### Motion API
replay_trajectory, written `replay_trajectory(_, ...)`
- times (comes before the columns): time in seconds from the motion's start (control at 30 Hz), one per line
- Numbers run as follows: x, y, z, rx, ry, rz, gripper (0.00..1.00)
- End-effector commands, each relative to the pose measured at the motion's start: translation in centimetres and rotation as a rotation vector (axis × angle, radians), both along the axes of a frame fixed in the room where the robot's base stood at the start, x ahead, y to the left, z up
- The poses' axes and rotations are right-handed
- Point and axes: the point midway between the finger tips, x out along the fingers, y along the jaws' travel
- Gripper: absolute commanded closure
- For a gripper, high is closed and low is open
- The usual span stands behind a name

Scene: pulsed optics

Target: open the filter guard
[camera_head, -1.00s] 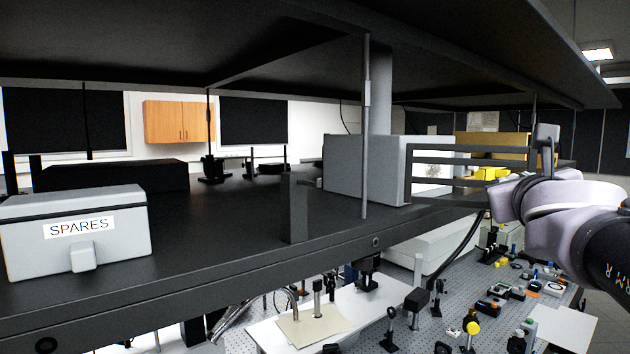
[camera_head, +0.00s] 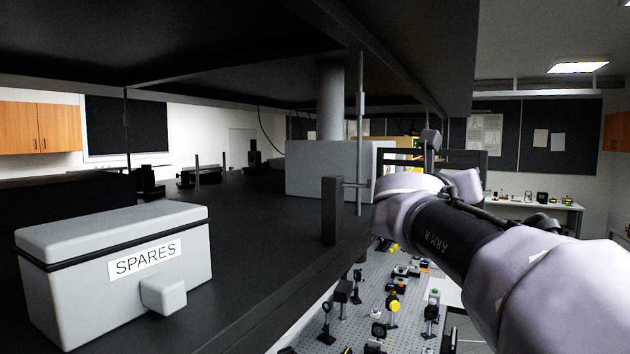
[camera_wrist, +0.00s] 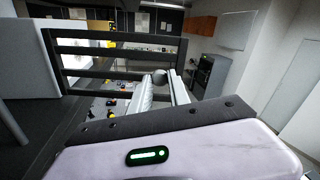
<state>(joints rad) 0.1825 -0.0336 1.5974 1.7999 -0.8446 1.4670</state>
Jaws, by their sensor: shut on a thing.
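The filter guard is a dark frame with horizontal bars. In the wrist view the filter guard (camera_wrist: 100,73) reaches from the corner of a pale box (camera_wrist: 25,58) towards my gripper (camera_wrist: 164,82). The room shows through the bars. In the head view the guard (camera_head: 468,154) stands to the right of the pale box (camera_head: 320,170), partly hidden behind my arm. My fingers are hidden there.
A grey SPARES case (camera_head: 120,275) sits on the dark shelf at the near left. A dark post (camera_head: 329,210) and a thin upright rod (camera_head: 360,130) stand near the shelf edge. Below is a perforated optics table (camera_head: 365,300) with several small parts.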

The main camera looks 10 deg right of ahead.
Motion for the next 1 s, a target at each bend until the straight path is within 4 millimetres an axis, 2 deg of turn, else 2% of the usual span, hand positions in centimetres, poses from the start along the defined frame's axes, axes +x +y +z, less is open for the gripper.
replay_trajectory(0.53, 0.12, 0.02, 0.03, 0.001, -0.001, -0.019, 1.00)
replay_trajectory(0.57, 0.12, 0.02, 0.03, 0.001, -0.001, -0.019, 0.76)
replay_trajectory(0.67, 0.12, 0.01, 0.02, 0.000, 0.000, -0.019, 0.56)
replay_trajectory(1.0, -0.12, 0.39, -0.02, 0.000, 0.000, -0.018, 0.56)
